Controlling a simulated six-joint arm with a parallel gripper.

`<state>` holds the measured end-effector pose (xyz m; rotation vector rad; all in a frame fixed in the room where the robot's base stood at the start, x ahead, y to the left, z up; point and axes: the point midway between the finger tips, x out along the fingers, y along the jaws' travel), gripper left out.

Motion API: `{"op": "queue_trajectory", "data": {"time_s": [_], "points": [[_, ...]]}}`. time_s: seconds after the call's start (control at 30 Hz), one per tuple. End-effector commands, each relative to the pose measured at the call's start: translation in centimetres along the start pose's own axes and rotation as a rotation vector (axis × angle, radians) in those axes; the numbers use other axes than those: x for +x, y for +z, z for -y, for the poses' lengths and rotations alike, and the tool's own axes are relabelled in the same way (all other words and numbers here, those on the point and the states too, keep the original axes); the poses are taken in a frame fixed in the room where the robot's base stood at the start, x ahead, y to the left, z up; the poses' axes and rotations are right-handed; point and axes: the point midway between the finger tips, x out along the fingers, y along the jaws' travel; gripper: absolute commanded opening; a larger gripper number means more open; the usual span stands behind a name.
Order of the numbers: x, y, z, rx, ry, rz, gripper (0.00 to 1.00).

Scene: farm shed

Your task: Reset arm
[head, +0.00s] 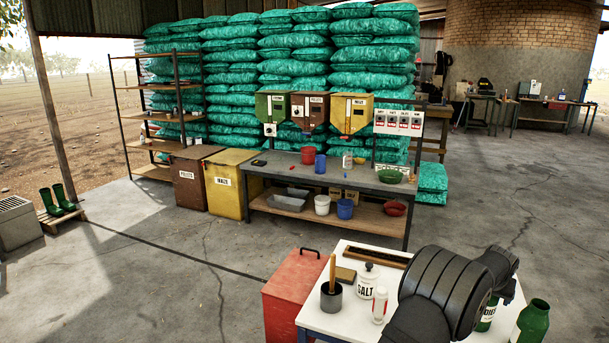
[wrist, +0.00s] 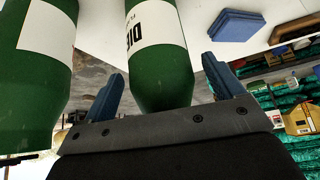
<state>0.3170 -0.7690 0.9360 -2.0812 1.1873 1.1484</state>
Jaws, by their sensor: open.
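My gripper (wrist: 163,66) shows in the wrist view with its two blue fingers spread apart. A green bottle (wrist: 160,78) with a white label appears in the gap between the fingers, with space on either side of it; I cannot tell how far beyond the fingertips it stands. A second green bottle (wrist: 35,80) is at the left of that view. In the head view my dark arm covers the right side of the white table (head: 338,318) and hides the fingers. One green bottle (head: 487,314) is partly behind the arm, and another (head: 533,322) stands to its right.
The white table holds a salt jar (head: 367,282), a small white bottle (head: 379,305), a dark cup (head: 331,298) with a wooden handle and a brown block (head: 345,275). A red bin (head: 293,290) stands left of it. A grey workbench (head: 335,176) is behind.

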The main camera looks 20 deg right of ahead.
Motion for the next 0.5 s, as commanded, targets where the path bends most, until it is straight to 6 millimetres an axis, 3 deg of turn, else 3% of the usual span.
{"op": "queue_trajectory", "data": {"time_s": [0.03, 0.43, 0.5], "points": [[-1.6, -1.2, -0.1, -0.001, 0.003, -0.015, 0.86], [-8.3, -5.4, -0.1, -0.001, 0.003, -0.011, 0.86], [-8.1, -5.6, 1.5, -0.017, -0.008, -0.007, 0.86]]}}
